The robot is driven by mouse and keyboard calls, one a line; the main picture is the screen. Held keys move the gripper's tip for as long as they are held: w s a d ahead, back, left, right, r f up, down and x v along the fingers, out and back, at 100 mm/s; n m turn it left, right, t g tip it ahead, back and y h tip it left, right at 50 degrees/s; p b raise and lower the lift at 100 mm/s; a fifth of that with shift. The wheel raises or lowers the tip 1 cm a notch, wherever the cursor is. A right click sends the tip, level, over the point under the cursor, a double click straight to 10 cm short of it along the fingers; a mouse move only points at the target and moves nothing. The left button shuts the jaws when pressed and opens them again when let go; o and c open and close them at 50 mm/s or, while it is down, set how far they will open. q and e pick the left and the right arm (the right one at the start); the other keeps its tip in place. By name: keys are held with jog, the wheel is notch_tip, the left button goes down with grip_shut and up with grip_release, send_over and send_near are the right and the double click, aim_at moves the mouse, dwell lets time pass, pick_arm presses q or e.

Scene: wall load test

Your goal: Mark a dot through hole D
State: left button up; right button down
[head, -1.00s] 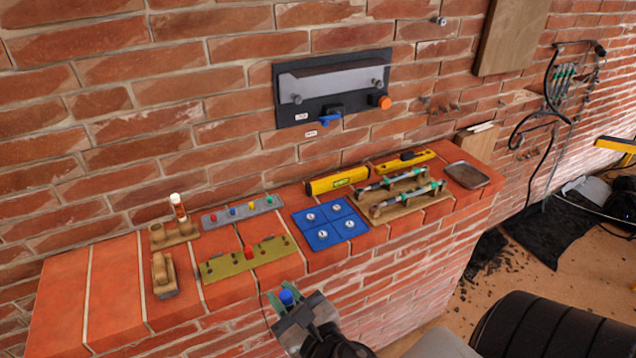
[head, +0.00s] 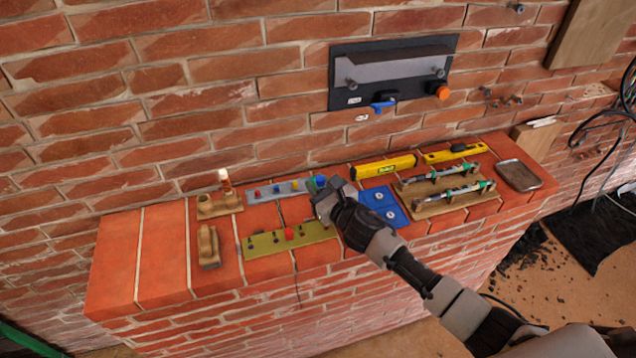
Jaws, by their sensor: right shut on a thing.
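An olive strip (head: 268,243) with small dark holes and a red knob (head: 289,233) lies on the brick ledge. I cannot read any letters by its holes, so I cannot tell which is D. My right gripper (head: 322,187) is above the ledge, just behind and right of the strip, apart from it. It is shut on a small blue piece (head: 320,181), and the jaws hide most of this piece. A grey strip (head: 262,197) with several coloured pegs lies behind the olive strip, its right end partly behind the gripper. My left gripper is not in view.
A blue panel (head: 380,195) with white discs lies right of the gripper, partly covered by my arm. Wooden blocks (head: 208,246) stand left. A rack (head: 440,205), yellow levels (head: 383,168) and a tray (head: 518,176) lie right. The ledge's left end is clear.

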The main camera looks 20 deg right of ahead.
notch_tip(320, 180, down, 5)
jog(key=b, duration=0.4)
jog(key=shift+f, duration=0.1)
pick_arm(q)
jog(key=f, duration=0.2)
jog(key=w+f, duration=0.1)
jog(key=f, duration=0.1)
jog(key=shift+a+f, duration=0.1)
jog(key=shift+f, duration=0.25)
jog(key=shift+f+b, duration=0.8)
jog(key=shift+b, duration=0.25)
pick_arm(e)
jog(key=shift+s+f, duration=0.1)
jog(key=shift+f, duration=0.7)
dwell(0.4)
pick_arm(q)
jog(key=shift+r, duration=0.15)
pick_arm(e)
jog(key=shift+r, duration=0.15)
